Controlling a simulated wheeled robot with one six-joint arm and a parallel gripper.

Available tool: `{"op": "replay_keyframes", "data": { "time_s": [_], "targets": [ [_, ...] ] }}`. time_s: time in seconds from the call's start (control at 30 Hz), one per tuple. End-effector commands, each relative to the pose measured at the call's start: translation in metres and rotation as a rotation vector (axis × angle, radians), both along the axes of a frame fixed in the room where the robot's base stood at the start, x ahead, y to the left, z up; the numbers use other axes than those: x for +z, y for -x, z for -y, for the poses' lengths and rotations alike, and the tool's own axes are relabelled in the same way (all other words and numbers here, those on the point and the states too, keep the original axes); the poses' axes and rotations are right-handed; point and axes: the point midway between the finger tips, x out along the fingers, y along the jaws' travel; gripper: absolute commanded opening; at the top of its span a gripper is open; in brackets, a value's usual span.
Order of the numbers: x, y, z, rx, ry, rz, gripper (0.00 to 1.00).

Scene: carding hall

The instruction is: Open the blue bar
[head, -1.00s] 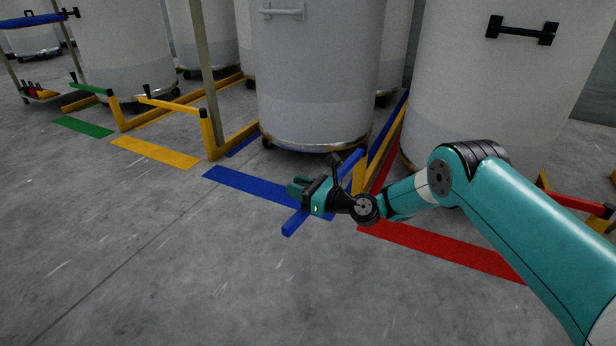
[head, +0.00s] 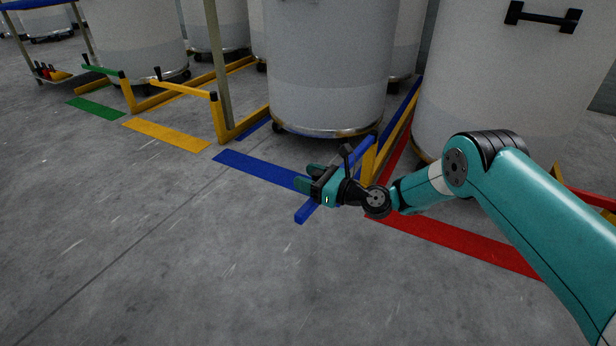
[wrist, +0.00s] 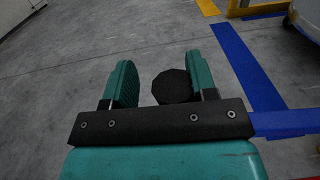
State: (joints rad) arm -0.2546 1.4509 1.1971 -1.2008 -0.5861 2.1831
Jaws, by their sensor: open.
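The blue bar (head: 303,214) slants out from the yellow post (head: 368,165) in front of the middle drum, across the end of the blue floor strip, with its free end towards me. My gripper (head: 308,179) is over the bar and hides its middle; the fingers point left. In the wrist view, my gripper (wrist: 150,85) has its fingers apart, and a round black knob (wrist: 172,86) stands between them, nearer the right finger. The blue bar (wrist: 285,123) comes in from the right there. I cannot tell whether the fingers touch the knob.
The blue floor strip (head: 255,169) lies left of my gripper, and the red floor strip (head: 460,246) lies right. A large pale drum (head: 330,80) stands behind the bar. The yellow bar (head: 183,89) and green bar (head: 99,71) are farther left. The near grey floor is clear.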

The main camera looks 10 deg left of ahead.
Motion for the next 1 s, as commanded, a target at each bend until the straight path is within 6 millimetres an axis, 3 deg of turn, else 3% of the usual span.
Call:
{"op": "replay_keyframes", "data": {
  "time_s": [0.37,0.47,0.73,1.0],
  "targets": [
    [0.003,0.002,0.008,-0.004,0.0,0.001,0.52],
    [0.005,0.008,0.022,-0.005,0.0,-0.002,0.52],
    [0.007,0.037,0.084,-0.008,-0.002,-0.004,0.52],
    [0.01,0.044,0.099,-0.003,0.0,-0.001,0.52]
  ]
}}
